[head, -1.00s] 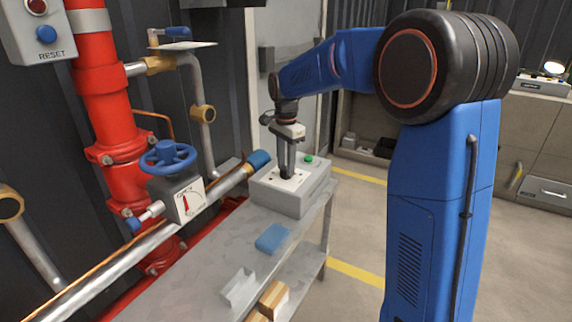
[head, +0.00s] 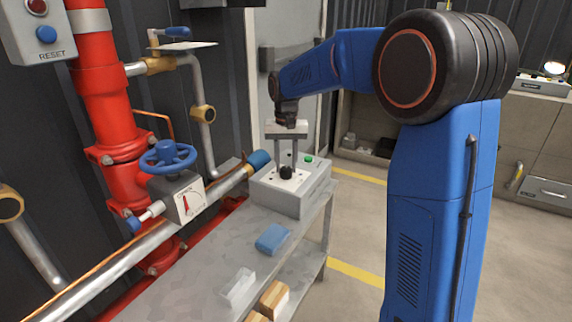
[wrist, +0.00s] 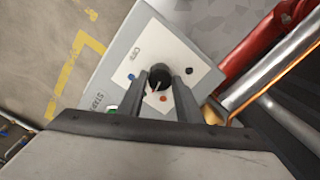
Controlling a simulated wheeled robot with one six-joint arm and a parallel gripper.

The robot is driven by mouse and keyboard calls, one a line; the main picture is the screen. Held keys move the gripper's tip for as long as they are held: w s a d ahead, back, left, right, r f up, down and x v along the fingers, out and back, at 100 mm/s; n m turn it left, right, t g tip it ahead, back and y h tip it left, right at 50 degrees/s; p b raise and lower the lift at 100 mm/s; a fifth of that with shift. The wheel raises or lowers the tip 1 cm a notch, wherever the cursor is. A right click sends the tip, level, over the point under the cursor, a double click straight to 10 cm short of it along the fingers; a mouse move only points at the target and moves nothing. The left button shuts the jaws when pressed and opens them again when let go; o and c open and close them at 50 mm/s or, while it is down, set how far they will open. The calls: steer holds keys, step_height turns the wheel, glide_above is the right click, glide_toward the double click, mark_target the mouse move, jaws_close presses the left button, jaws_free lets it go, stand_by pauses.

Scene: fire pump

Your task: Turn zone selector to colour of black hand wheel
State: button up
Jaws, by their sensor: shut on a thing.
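The zone selector is a black round knob (head: 286,173) with a pale pointer line, on a white plate on top of a grey box (head: 300,203). In the wrist view the knob (wrist: 159,74) has a blue dot (wrist: 131,77), an orange dot (wrist: 163,99) and a dark dot (wrist: 189,71) around it. Its pointer slants toward the picture's bottom, closest to the orange dot. My gripper (head: 286,164) points down, shut on the knob with one finger on each side. The hand wheel (head: 168,157) in view is blue, not black; no black one shows.
A blue block (head: 273,238) and a clear holder (head: 238,287) lie on the grey bench (head: 205,275). Red and silver pipes run along the left. The floor at right is open.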

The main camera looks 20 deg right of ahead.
steer(key=n, duration=1.3)
steer(key=shift+n, duration=0.4)
steer(key=n, duration=1)
stand_by(0.3)
steer(key=o, duration=1)
steer(key=shift+o, duration=0.2)
steer(key=shift+r, duration=0.1)
